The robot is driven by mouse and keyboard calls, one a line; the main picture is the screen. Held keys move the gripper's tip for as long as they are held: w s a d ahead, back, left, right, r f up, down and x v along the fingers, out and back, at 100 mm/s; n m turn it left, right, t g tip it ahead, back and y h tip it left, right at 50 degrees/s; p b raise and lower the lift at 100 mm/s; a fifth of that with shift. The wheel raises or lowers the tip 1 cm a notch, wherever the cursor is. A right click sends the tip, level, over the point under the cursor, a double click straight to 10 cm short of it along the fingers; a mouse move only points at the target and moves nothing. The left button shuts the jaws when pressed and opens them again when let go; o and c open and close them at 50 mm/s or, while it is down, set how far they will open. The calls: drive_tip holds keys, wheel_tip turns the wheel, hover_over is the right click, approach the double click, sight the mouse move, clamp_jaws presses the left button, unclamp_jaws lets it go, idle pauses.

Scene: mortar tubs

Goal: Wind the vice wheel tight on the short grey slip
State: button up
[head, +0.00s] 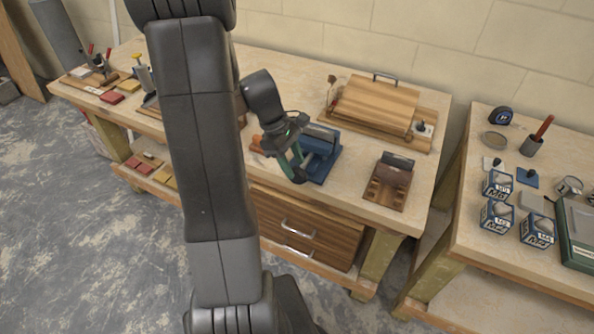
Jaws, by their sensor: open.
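A blue vice (326,146) stands on the wooden workbench (350,195), near the middle. My gripper (290,170) is at the vice's left front, angled down, with dark fingers and green parts on its body. It is open; whether it touches the vice or its wheel I cannot tell. The vice wheel is not clearly seen, as my gripper covers that side. I cannot make out the short grey slip in the vice jaws.
A wooden rack (372,194) with dark pieces stands right of the vice. A lidded wooden box (376,104) is behind. A second table (477,226) at right holds several blue-and-white boxes. My arm hides part of the bench's left. Bare bench lies between vice and rack.

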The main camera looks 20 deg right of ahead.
sight(296, 168)
drive_tip(key=shift+x, duration=1.75)
clamp_jaws()
